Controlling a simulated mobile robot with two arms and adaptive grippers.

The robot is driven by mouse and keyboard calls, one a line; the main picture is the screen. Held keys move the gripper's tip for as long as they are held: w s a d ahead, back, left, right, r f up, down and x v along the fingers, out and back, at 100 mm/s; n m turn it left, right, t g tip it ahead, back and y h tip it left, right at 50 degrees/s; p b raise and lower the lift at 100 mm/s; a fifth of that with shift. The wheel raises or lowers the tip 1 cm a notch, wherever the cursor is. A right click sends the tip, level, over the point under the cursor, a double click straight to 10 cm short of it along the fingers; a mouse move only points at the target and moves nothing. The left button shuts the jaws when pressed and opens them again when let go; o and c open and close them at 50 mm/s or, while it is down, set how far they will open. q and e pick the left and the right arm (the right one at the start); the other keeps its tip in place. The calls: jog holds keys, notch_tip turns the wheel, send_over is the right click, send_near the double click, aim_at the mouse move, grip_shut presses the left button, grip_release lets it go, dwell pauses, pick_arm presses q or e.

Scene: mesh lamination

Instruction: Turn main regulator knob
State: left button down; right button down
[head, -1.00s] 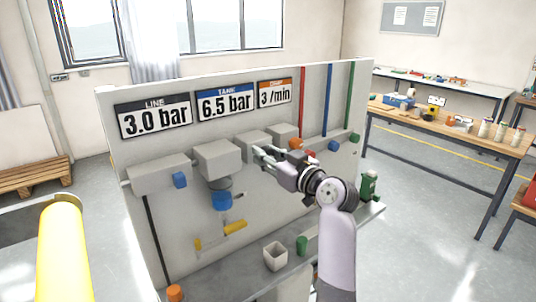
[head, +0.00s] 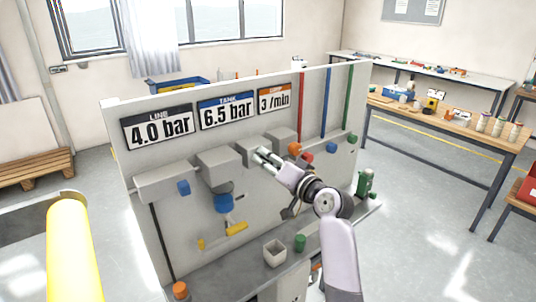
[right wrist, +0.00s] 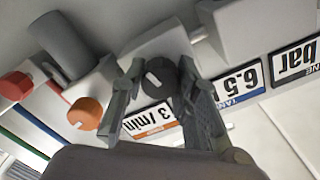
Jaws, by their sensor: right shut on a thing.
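The main regulator knob (right wrist: 157,78) is a dark round knob with a white mark, on the front of a light grey block (head: 250,148) on the upright panel (head: 300,215). My right gripper (head: 262,155) reaches it from the front right. In the right wrist view, which is upside down, the fingers of my right gripper (right wrist: 162,70) are shut on the knob from both sides. In the head view the fingers hide the knob. The line display (head: 158,130) reads 4.0 bar, and the tank display (head: 227,110) reads 6.5 bar. My left gripper is not in view.
An orange knob (head: 294,149), a red knob (head: 306,160) and a blue knob (head: 331,146) sit close to the right of my gripper. A yellow lever (head: 236,229) sits lower left.

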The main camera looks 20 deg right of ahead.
jog(key=shift+m+p, duration=0.5)
jog(key=shift+m, duration=0.3)
jog(key=c, duration=1.2)
grip_release()
jog(key=shift+c, duration=0.2)
jog(key=shift+s+d, duration=0.1)
jog(key=shift+s, duration=0.1)
jog(key=v, duration=1.1)
jog(key=shift+s, duration=0.3)
